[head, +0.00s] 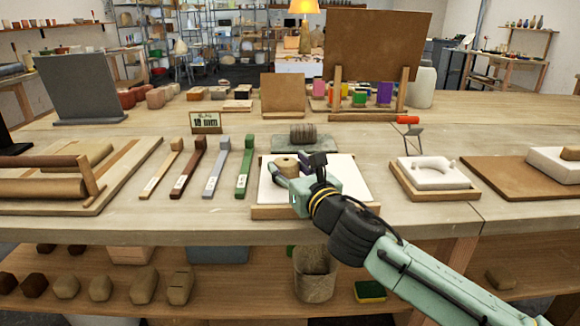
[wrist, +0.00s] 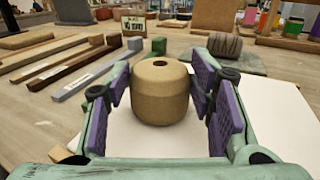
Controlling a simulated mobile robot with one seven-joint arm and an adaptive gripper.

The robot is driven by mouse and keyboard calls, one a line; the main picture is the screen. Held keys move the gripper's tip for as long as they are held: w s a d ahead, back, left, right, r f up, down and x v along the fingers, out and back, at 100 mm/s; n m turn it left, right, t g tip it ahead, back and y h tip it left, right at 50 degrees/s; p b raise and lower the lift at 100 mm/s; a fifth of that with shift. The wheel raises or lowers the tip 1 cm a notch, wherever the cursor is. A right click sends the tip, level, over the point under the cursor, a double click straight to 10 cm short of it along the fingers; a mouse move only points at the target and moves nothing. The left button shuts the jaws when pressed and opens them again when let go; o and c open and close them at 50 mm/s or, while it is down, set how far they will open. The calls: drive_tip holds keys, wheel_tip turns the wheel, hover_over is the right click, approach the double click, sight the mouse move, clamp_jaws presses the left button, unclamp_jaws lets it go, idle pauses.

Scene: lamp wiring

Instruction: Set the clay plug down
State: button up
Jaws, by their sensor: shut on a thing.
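The clay plug (wrist: 160,92) is a tan, rounded cylinder with a small dark hole in its top. It is upright between the purple pads of my gripper (wrist: 160,100), which is shut on it. In the head view the plug (head: 286,165) shows at the left of my gripper (head: 301,168), over the white slab (head: 333,170) in a wooden tray (head: 313,211). My gripper hides part of the slab, and I cannot tell whether the plug's base touches it.
A dark ridged roll (head: 303,134) rests on a grey-green slab (head: 305,147) behind. A white mould (head: 433,173) stands to the right. Bare tabletop separates it from the tray.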

drive_tip(key=shift+f, duration=0.2)
drive_tip(key=shift+f+b, duration=0.15)
drive_tip(key=shift+b, duration=0.15)
drive_tip(key=o, duration=1.4)
drive_tip(key=shift+r, duration=0.2)
drive_tip(key=shift+r+p, duration=0.25)
drive_tip(key=shift+p, duration=0.2)
drive_tip(key=b+v, duration=0.2)
drive_tip(key=v, duration=1)
drive_tip(key=shift+f+b, duration=0.2)
drive_tip(key=shift+b, duration=0.2)
drive_tip(key=shift+a, duration=0.1)
